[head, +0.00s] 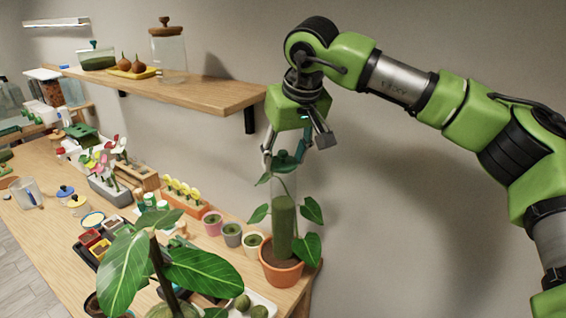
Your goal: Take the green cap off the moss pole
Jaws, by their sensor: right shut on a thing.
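The moss pole (284,225) stands upright in a terracotta pot (282,272) at the table's far right corner. A clear tube rises above the green moss, and heart-shaped leaves surround it. The dark green cap (287,161) is at the top of the clear tube. My right gripper (288,154) comes down from above and is shut on the cap, with a finger on either side. I cannot tell whether the cap is still seated on the tube or slightly clear of it. My left gripper is not in view.
A wooden shelf (190,92) with a cork-lidded jar (169,55) is on the wall left of my right gripper. Small pots (232,235) stand left of the pole. A large-leaved plant (125,270) stands in front. Wall space right of the pole is free.

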